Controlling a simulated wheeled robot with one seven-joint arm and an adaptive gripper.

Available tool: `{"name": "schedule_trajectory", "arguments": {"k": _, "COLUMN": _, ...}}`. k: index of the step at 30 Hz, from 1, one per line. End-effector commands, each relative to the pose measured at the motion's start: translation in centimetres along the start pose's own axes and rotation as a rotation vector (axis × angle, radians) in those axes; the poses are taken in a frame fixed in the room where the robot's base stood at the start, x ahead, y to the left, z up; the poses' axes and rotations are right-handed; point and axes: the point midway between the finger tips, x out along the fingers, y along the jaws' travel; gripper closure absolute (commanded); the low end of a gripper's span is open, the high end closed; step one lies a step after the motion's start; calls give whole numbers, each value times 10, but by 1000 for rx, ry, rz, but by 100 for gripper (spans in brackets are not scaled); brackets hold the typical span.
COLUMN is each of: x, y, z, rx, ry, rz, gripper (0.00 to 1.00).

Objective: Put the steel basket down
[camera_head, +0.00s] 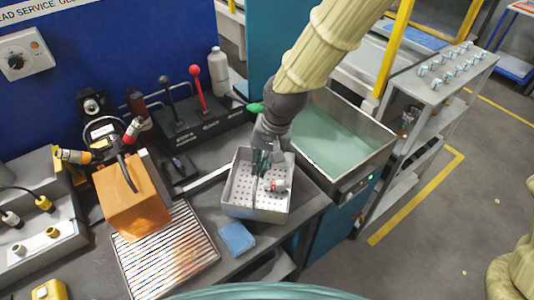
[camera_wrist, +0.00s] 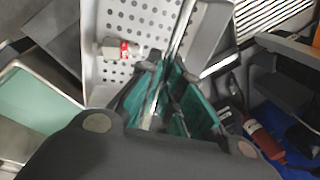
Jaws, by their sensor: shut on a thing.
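The steel basket (camera_head: 237,196) is a square, perforated metal tray in the middle of the head view, at the right end of the grey bench. It also shows in the wrist view (camera_wrist: 97,75). My gripper (camera_head: 262,168) is above and inside the basket, with green finger pads, shut on the basket's thin metal handle (camera_wrist: 185,30). A small white and red fitting (camera_head: 279,186) lies in the basket; it also shows in the wrist view (camera_wrist: 122,50). Whether the basket's underside touches the bench cannot be told.
A tank of green liquid (camera_head: 335,140) stands right of the basket. A slatted grate (camera_head: 165,255) and an orange block (camera_head: 130,200) lie to the left. A blue cloth (camera_head: 236,238) lies just in front. Levers (camera_head: 197,88) stand behind. A shelf cart (camera_head: 440,85) is far right.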

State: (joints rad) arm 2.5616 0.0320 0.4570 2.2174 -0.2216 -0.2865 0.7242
Motion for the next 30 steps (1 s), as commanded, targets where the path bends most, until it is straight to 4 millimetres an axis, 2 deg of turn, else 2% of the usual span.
{"name": "schedule_trajectory", "arguments": {"k": 4, "x": -2, "y": 4, "z": -29, "rx": 2, "ry": 1, "rz": -2, "gripper": 100}}
{"name": "schedule_trajectory", "arguments": {"k": 10, "x": 2, "y": 10, "z": -53, "rx": 2, "ry": 0, "rz": 0, "gripper": 100}}
{"name": "schedule_trajectory", "arguments": {"k": 17, "x": 6, "y": 11, "z": -57, "rx": 1, "ry": 0, "rz": 1, "gripper": 100}}
{"name": "schedule_trajectory", "arguments": {"k": 27, "x": 34, "y": 18, "z": -56, "rx": 0, "ry": -1, "rz": 1, "gripper": 100}}
{"name": "schedule_trajectory", "arguments": {"k": 30, "x": 37, "y": 19, "z": -57, "rx": 1, "ry": 1, "rz": 0, "gripper": 100}}
